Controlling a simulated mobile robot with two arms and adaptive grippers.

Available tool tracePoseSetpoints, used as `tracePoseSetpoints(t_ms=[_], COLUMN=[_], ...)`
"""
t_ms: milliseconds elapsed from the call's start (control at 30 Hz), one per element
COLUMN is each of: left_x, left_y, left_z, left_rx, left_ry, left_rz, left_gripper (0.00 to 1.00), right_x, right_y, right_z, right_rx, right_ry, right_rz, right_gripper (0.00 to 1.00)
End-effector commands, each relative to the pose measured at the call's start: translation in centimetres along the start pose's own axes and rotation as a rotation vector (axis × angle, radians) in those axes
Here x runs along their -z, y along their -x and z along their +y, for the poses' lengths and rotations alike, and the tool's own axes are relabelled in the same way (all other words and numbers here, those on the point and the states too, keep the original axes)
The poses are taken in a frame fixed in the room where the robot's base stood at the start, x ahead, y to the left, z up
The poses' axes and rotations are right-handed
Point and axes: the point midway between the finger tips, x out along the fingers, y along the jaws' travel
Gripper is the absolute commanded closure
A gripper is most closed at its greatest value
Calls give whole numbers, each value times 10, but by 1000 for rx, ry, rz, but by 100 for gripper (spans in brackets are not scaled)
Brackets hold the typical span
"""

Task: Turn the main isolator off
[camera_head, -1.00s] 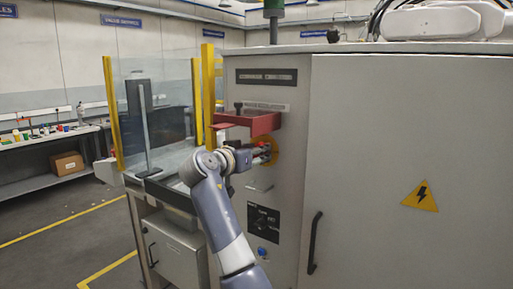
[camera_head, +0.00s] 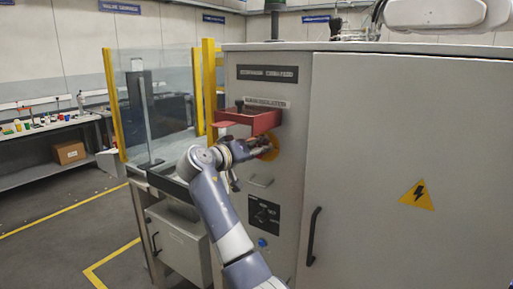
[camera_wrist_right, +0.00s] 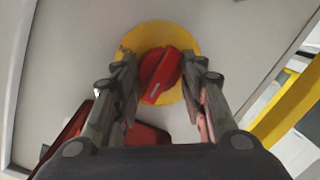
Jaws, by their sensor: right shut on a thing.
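The main isolator is a red rotary handle (camera_wrist_right: 160,75) on a yellow round plate (camera_wrist_right: 190,52) on the grey cabinet front. In the head view, part of the yellow plate (camera_head: 272,154) shows beside my gripper; the handle is mostly hidden there. My right gripper (camera_head: 262,145) is at the plate, under a red bracket (camera_head: 262,120). In the right wrist view, the fingers of my right gripper (camera_wrist_right: 160,82) are on both sides of the handle and shut on it. The handle appears slightly tilted in that view. My left gripper is not in view.
The red bracket, with a dark knob on top, juts out just above my gripper. Below are a grey handle (camera_head: 260,181), a black switch panel (camera_head: 264,213) and a blue button (camera_head: 262,243). A glass guard with yellow posts (camera_head: 114,105) stands at the left.

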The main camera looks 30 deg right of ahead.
Motion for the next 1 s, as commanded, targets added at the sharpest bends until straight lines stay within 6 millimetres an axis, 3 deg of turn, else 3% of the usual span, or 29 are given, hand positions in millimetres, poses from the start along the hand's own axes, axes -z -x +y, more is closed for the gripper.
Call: tracePoseSetpoints(t_ms=[267, 300, 367, 767, 1000], left_x=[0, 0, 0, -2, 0], left_y=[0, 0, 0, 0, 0], left_z=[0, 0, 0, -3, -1], left_rx=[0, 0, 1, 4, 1], left_ry=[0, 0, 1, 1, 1], left_rz=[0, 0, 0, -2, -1], left_gripper=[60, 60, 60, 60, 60], right_x=[-2, -2, -2, -1, -1], right_y=[-1, -1, -1, 3, 43], right_z=[0, 0, 0, -1, -2], right_rx=[-2, -2, -1, 0, 3], right_ry=[6, 6, 5, 1, 0], right_rz=[-3, -3, -3, -1, 0], right_gripper=[86, 55, 42, 42, 42])
